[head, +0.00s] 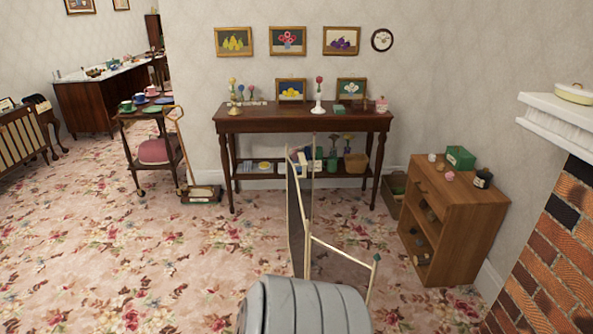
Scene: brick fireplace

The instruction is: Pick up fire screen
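The fire screen (295,222) stands on the carpet near the bottom centre of the head view. It has thin gold edges and several panels set at angles. One tall panel shows nearly edge-on, and a lower dark panel (338,266) reaches right to a post with a small green knob. A grey ribbed rounded form at the bottom edge hides the screen's lower part; I cannot tell whether it is part of me. Neither gripper is in view.
A dark console table (303,123) with vases and pictures stands behind the screen. A wooden cabinet (462,225) and the brick fireplace (553,255) are at the right. A small trolley (136,116) stands at the left. The flowered carpet (130,250) is clear at the left front.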

